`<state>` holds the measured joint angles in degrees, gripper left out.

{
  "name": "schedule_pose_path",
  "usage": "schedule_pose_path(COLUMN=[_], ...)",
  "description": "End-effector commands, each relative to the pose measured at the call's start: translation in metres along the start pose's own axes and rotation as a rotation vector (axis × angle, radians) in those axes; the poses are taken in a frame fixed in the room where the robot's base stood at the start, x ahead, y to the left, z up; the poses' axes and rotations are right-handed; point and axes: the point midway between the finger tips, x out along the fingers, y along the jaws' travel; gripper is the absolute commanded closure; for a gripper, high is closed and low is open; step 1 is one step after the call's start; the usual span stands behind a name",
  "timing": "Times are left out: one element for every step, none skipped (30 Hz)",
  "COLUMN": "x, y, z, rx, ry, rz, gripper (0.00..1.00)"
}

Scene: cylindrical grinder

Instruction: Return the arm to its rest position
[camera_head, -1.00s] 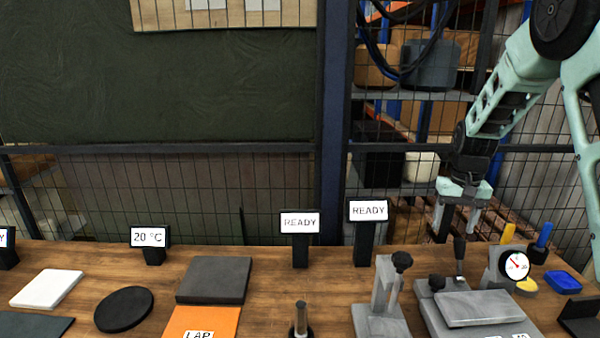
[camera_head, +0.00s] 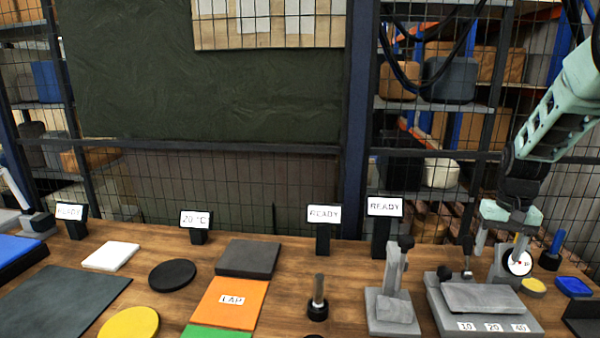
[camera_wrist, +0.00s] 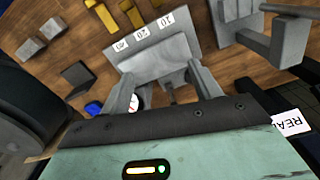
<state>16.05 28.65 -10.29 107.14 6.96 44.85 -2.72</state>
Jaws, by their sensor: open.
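My arm comes in from the right edge in the head view, and my gripper (camera_head: 498,248) hangs pointing down over the back right of the wooden table. Its two fingers are apart with nothing between them. In the wrist view the open fingers of my gripper (camera_wrist: 165,95) frame the grey block fixture (camera_wrist: 160,58) marked with numbers, seen from above. In the head view this grey fixture (camera_head: 485,300) stands in front of and below the gripper. The round dial gauge (camera_head: 517,262) is close beside the right finger; I cannot tell whether they touch.
A grey stand (camera_head: 392,295) with a black knob is left of the fixture. A blue block (camera_head: 573,286) and a yellow disc (camera_head: 532,286) lie right. READY signs (camera_head: 385,207) stand along the back edge. A mesh fence (camera_head: 240,185) rises behind the table.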

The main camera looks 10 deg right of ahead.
Motion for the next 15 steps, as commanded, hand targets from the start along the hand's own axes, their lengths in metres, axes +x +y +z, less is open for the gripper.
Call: schedule_pose_path(x=[0.000,0.000,-0.002,-0.003,-0.003,-0.004,-0.004,-0.005,-0.006,-0.007,-0.008,-0.009,-0.010,-0.011,-0.013], y=[0.000,-0.001,-0.009,-0.013,-0.017,-0.022,-0.025,-0.029,-0.036,-0.041,-0.046,-0.052,-0.059,-0.065,-0.073], z=[0.000,0.000,0.003,0.005,0.007,0.009,0.011,0.013,0.017,0.019,0.022,0.026,0.030,0.034,0.039], rx=[0.000,-0.002,-0.017,-0.024,-0.032,-0.041,-0.049,-0.056,-0.070,-0.080,-0.090,-0.103,-0.117,-0.131,-0.149], ry=[0.000,0.000,0.000,0.001,0.001,0.001,0.000,-0.001,-0.001,0.000,0.000,-0.001,-0.002,-0.002,-0.002], rz=[0.000,-0.001,-0.005,-0.008,-0.010,-0.013,-0.015,-0.018,-0.022,-0.025,-0.028,-0.031,-0.035,-0.038,-0.043], gripper=[0.37,0.37,0.37,0.37,0.37,0.37,0.37,0.37,0.37,0.37,0.37,0.37,0.37,0.37,0.37])
